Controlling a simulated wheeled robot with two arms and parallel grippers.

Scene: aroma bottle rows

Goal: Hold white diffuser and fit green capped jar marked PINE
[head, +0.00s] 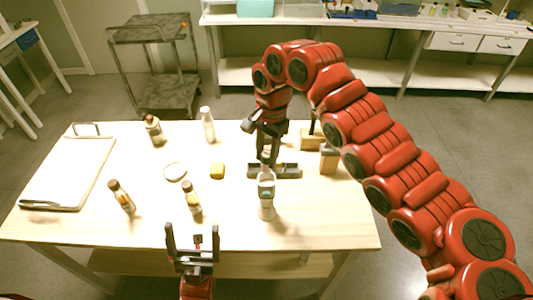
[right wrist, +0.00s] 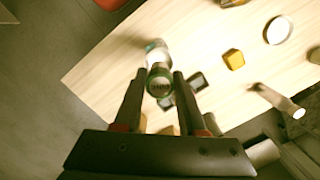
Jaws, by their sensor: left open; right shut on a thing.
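The white diffuser (head: 267,203) stands upright near the front of the table, right of centre. My right gripper (head: 267,158) reaches down above it from behind. In the right wrist view the round green cap marked PINE (right wrist: 159,87) sits between the fingertips, and that gripper (right wrist: 158,82) is shut on the jar. The white diffuser (right wrist: 155,53) shows just beyond the cap. The jar is mostly hidden, and I cannot tell whether it touches the diffuser. My left gripper (head: 193,240) is open and empty at the front table edge, left of the diffuser.
Amber bottles stand at front left (head: 121,197), centre (head: 191,199) and back (head: 153,130). A dark holder (head: 287,171) and wooden block (head: 329,160) lie behind the diffuser. A board (head: 68,175) lies left.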

